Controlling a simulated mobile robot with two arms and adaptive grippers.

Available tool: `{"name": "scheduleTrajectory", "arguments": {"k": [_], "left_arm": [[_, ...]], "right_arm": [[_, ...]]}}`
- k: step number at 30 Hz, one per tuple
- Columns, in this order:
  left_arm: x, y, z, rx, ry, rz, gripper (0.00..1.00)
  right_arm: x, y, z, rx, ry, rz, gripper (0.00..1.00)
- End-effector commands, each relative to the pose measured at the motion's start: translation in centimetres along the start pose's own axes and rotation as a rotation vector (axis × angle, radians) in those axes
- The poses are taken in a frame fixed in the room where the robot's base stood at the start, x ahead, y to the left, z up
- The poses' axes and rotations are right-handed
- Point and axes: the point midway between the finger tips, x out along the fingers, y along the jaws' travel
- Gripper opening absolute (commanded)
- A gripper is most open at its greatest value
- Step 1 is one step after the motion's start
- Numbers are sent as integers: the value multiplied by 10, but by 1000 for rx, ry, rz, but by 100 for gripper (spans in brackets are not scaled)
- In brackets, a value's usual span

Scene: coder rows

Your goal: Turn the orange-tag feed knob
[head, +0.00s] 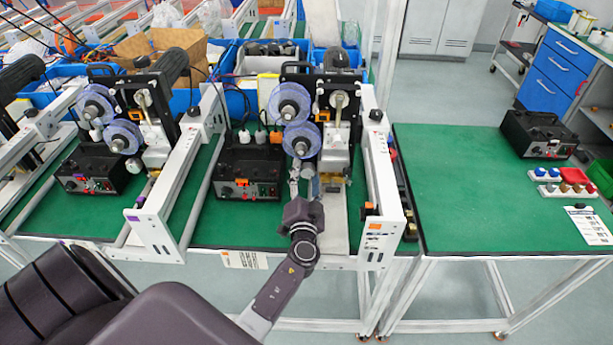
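The middle coder has orange tags, one of them (376,115) on its right rail. Its black control box (250,165) stands on the green bench and has an orange label and small dark knobs on its front. Which of these is the feed knob is too small to tell. My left gripper (302,175) is just right of the box, in front of the lower blue reel (301,140) and the grey print unit. Its two fingers point away from me and look apart, with nothing visible between them. My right gripper is not in view.
A similar coder with a black box (92,170) and purple tags stands to the left. White rails (380,180) flank the middle coder. The green table (470,190) at right is mostly clear, with another black box (540,135) and small button blocks.

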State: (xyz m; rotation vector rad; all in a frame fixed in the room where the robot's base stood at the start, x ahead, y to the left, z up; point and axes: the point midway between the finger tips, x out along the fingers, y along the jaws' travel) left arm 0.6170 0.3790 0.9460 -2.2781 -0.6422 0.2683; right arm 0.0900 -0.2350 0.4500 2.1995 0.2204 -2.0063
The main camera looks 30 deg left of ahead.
Motion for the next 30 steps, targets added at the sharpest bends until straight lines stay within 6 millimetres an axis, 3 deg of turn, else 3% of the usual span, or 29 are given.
{"name": "scheduleTrajectory", "arguments": {"k": [1,11,20,30], "left_arm": [[0,0,0,0,0,0,41],[0,0,0,0,0,0,7],[0,0,1,43,1,0,7],[-1,1,1,271,2,1,7]], "right_arm": [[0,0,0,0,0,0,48],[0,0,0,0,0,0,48],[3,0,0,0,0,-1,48],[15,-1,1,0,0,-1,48]]}}
